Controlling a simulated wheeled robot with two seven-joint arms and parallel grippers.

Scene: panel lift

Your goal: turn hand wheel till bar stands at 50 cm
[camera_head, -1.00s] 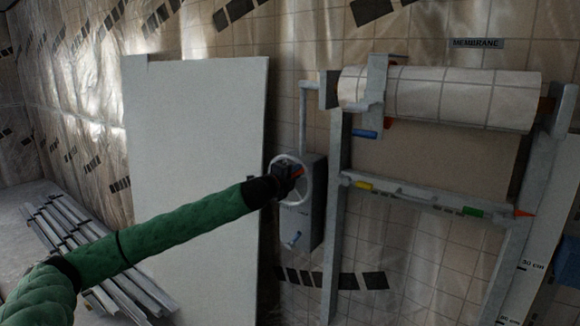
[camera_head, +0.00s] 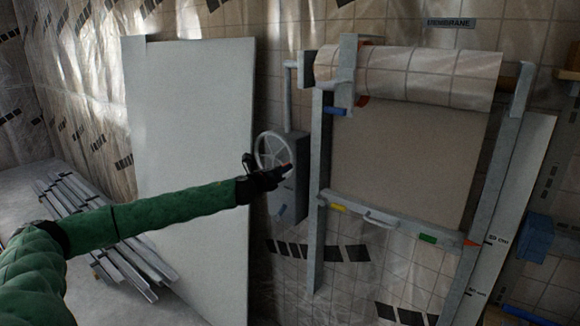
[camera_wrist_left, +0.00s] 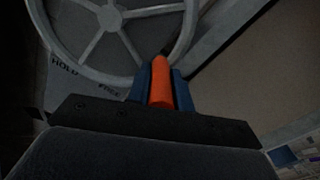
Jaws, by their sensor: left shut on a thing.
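The white spoked hand wheel (camera_head: 261,153) is on a grey box (camera_head: 290,190) beside the frame. My left gripper (camera_head: 286,170) is at the wheel's lower right rim, shut on its orange handle (camera_wrist_left: 161,83). The wheel rim (camera_wrist_left: 101,77) shows at the top left of the left wrist view. The bar (camera_head: 400,227) hangs across the frame below the panel, with yellow and green patches. Its red pointer (camera_head: 472,243) is about level with the upper label on the scale (camera_head: 481,262); the digits are too blurred to read surely. My right gripper is out of view.
A pale sheet roll (camera_head: 420,76) tops the frame. A large white board (camera_head: 190,160) leans left of the wheel. Metal profiles (camera_head: 100,225) lie on the floor at left. A blue-ended lever (camera_head: 336,111) sits near the roll. The box carries HOLD and FREE lettering.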

